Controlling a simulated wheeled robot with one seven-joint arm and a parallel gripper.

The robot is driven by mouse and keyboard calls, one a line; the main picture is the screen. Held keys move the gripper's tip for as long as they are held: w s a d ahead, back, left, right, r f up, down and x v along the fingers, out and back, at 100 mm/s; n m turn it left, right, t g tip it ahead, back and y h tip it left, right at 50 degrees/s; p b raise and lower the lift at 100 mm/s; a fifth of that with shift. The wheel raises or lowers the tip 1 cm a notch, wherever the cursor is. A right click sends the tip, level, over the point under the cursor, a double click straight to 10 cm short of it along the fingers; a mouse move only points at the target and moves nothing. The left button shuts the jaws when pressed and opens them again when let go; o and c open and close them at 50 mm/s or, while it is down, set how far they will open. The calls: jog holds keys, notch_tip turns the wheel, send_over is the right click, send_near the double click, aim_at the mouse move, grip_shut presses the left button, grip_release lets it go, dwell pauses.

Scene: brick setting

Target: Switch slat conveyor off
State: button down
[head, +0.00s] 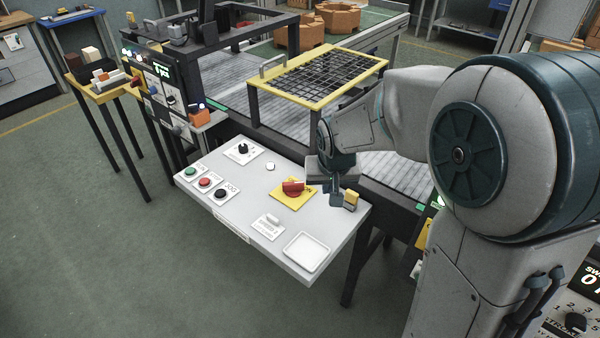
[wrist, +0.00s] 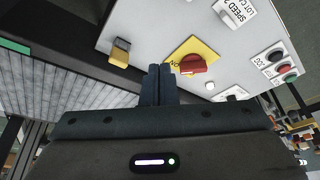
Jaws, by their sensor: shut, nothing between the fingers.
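The slat conveyor (head: 228,88) runs behind a pale control panel (head: 225,215); its grey slats (wrist: 60,85) also show at left in the wrist view. On the panel a red rotary handle (head: 293,187) sits on a yellow plate; it also shows in the wrist view (wrist: 194,65). Green (head: 190,171), red (head: 204,182) and black (head: 221,194) buttons stand in a row at the panel's left. My gripper (head: 336,199) is shut and empty, at the panel's back right, between the red handle and a small yellow-topped block (head: 351,198). Its fingertips (wrist: 160,72) appear left of the handle; contact cannot be told.
A black selector knob (head: 242,147), a white button (head: 270,166), a white switch plate (head: 268,226) and a shallow white tray (head: 306,252) are also on the panel. A yellow-framed mesh guard (head: 318,75) stands over the conveyor. The floor in front is clear.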

jog(key=w+a+f, duration=0.4)
jog(key=w+a, duration=0.1)
jog(key=shift+a+f+n, duration=0.3)
jog(key=shift+a+f, duration=0.1)
jog(key=shift+w, duration=0.1)
jog(key=p, duration=0.2)
send_near(299, 193)
jog(key=f, duration=0.1)
jog(key=s+f, duration=0.1)
jog(key=f, duration=0.1)
jog(key=s+f, duration=0.1)
jog(key=f, duration=0.1)
jog(key=shift+d+f, duration=0.25)
jog(key=shift+d, duration=0.05)
jog(key=shift+w+a+p, duration=0.15)
jog(key=shift+w+p, duration=0.15)
jog(key=shift+w, duration=0.7)
jog(key=shift+w+a+p, duration=0.1)
jog(key=shift+w+p, duration=0.2)
jog(key=shift+w, duration=0.7)
jog(key=shift+a, duration=0.1)
